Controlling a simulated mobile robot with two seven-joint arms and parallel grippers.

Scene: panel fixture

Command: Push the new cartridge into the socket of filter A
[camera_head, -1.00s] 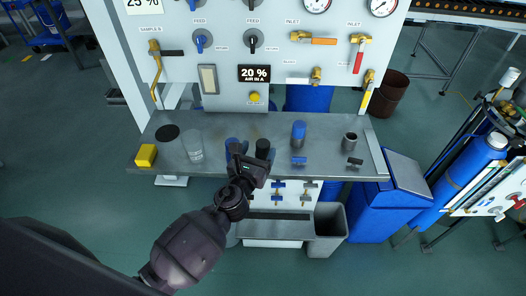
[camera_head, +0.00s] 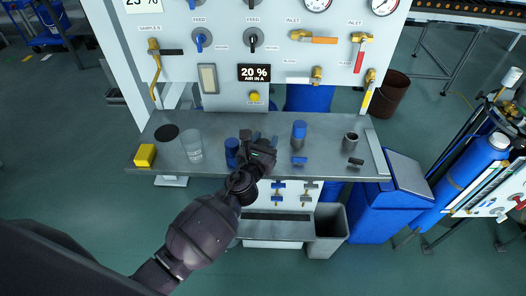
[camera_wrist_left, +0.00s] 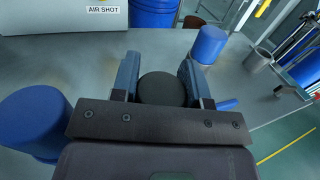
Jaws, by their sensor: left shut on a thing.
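My left gripper (camera_head: 260,142) is over the bench, and its fingers (camera_wrist_left: 158,78) are shut on a black cylinder with a round flat top (camera_wrist_left: 162,89). I cannot tell whether this cylinder is the new cartridge or whether its base touches the bench. In the head view my gripper hides most of it. An open grey metal cup (camera_head: 350,142) stands to the right, with a black handle (camera_head: 355,161) in front; the cup also shows in the wrist view (camera_wrist_left: 256,60). No label marks filter A. My right gripper is out of view.
A blue cylinder (camera_head: 231,152) stands close left of the gripper; another blue cylinder (camera_head: 299,131) with a blue handle (camera_head: 299,160) stands right. A clear beaker (camera_head: 192,147), yellow block (camera_head: 145,155) and black disc (camera_head: 167,132) are at left. The valve panel (camera_head: 225,65) rises behind.

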